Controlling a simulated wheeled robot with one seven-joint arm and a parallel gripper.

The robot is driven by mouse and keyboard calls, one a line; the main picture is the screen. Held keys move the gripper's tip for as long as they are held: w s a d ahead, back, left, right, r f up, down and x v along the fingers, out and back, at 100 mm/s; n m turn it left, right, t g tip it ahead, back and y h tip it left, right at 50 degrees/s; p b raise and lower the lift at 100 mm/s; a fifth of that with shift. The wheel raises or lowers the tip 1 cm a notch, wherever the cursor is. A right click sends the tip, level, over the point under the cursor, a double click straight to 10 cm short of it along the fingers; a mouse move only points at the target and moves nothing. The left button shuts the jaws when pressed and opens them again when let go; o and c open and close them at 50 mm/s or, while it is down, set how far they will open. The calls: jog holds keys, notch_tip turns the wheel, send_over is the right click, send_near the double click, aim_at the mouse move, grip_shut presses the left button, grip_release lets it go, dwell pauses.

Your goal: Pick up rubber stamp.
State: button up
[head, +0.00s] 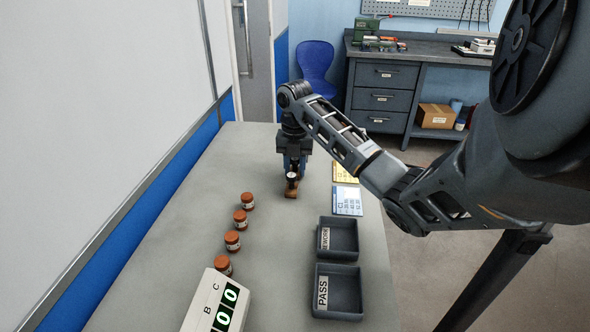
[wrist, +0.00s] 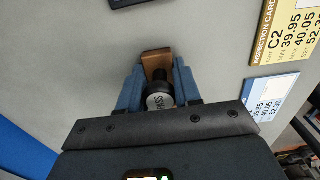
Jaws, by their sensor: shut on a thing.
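The rubber stamp has a brown block and a dark handle with a pale, lettered round top. In the head view the stamp (head: 291,190) is at the far part of the bench, under my gripper (head: 292,170). In the wrist view the stamp (wrist: 157,65) is between the two blue fingers of my gripper (wrist: 158,85), which are shut on its handle. The brown block sticks out past the fingers. I cannot tell whether the block touches the bench or is just above it.
Several orange-capped jars (head: 240,216) stand left on the bench (head: 285,260). A counter box (head: 215,300) is at the front. The REWORK tray (head: 350,222) and PASS tray (head: 352,312) are at right, with blue (head: 347,208) and yellow (head: 344,165) cards beyond. A wall runs along the left.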

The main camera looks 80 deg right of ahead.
jog(key=shift+r, duration=0.15)
notch_tip(320, 180, up, 4)
jog(key=shift+d+r, duration=0.1)
jog(key=s+d+r, duration=0.6)
jog(key=s+d, duration=0.2)
jog(key=shift+d+r+b, duration=0.2)
jog(key=shift+r+b, duration=0.1)
